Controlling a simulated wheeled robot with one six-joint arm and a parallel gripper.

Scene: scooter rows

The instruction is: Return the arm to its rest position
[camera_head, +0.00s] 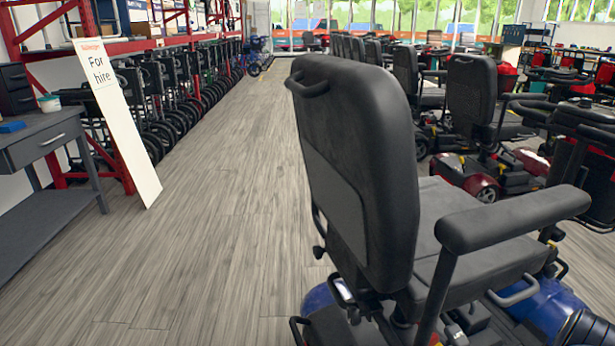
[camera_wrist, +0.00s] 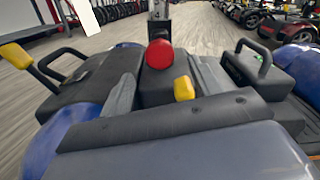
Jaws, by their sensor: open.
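My arm and gripper do not show in the head view. No gripper fingers can be made out in the wrist view. The wrist view looks from close up over blue and black scooter parts, among them a dark bar (camera_wrist: 180,118), a red knob (camera_wrist: 160,54) and a yellow-tipped lever (camera_wrist: 16,56). In the head view a blue scooter with a black seat (camera_head: 360,170) stands close in front, at right of centre. Its padded armrest (camera_head: 515,218) reaches toward the right.
A grey workbench (camera_head: 45,140) stands at the left, with a leaning "For hire" board (camera_head: 118,125) beside it. A row of folded wheelchairs (camera_head: 175,90) lines the left wall. Red scooters (camera_head: 485,175) stand at the right. The wooden aisle (camera_head: 220,190) is clear.

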